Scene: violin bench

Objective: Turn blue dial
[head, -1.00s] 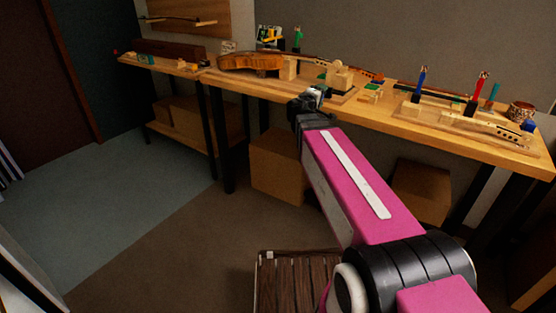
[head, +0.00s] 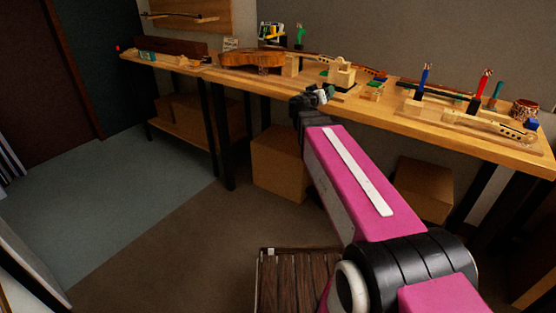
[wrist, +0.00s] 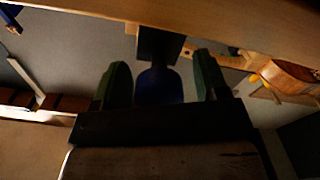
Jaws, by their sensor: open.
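The blue dial (wrist: 160,87) shows in the wrist view, below a dark block (wrist: 158,45) at the edge of the wooden bench top (wrist: 215,30). My gripper (wrist: 160,78) is open, with one dark green finger on each side of the dial. I see a gap on both sides and cannot tell that either finger touches it. The dial's lower end is hidden behind the dark gripper body. In the head view my gripper (head: 322,97) is at the front edge of the bench, and I cannot make out the dial there.
The long wooden bench (head: 440,136) carries a violin body (head: 252,60), a pale wooden block fixture (head: 342,76), a blue-handled tool (head: 425,78) and a red-handled tool (head: 485,82). Cardboard boxes (head: 277,165) stand under it. The floor (head: 130,180) at left is clear.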

